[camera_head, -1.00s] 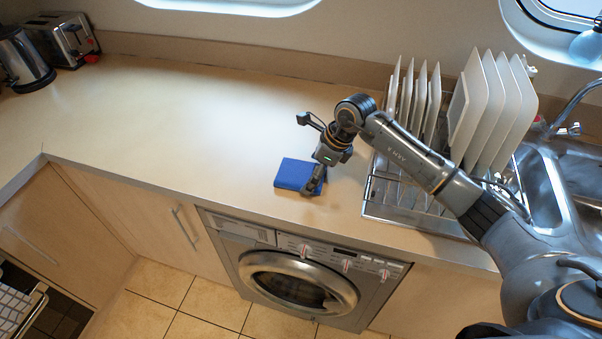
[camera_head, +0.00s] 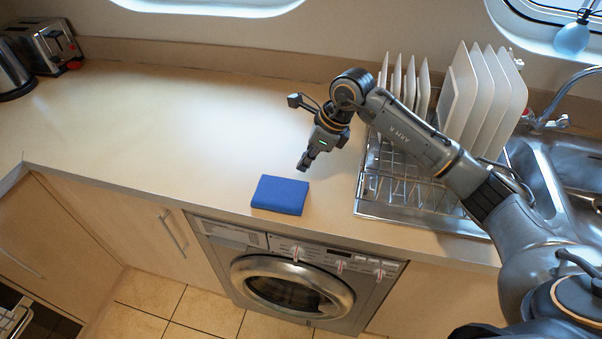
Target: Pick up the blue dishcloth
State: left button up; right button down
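The blue dishcloth (camera_head: 280,195) is a flat, folded rectangular block lying on the beige counter close to its front edge, above the washing machine. My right gripper (camera_head: 303,165) is behind and slightly right of the cloth in the picture, pointing down toward the counter. A gap shows between its fingertips and the cloth, and it holds nothing that I can see. Its fingers look close together, but at this angle I cannot tell whether they are shut. My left gripper is not in view.
A metal dish rack (camera_head: 400,195) with several white plates (camera_head: 487,100) stands right of the cloth, beside the sink (camera_head: 545,180). A toaster (camera_head: 45,47) and kettle (camera_head: 12,70) stand at the far left. The counter (camera_head: 160,125) left of the cloth is clear.

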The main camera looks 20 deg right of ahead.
jog(key=s+d+r+b, duration=0.4)
jog(key=s+r, duration=0.4)
jog(key=s, duration=0.3)
jog(key=shift+s+d+r, duration=0.2)
jog(key=shift+s+d, duration=0.1)
jog(key=shift+d, duration=0.35)
jog(key=shift+c, duration=2.1)
grip_release()
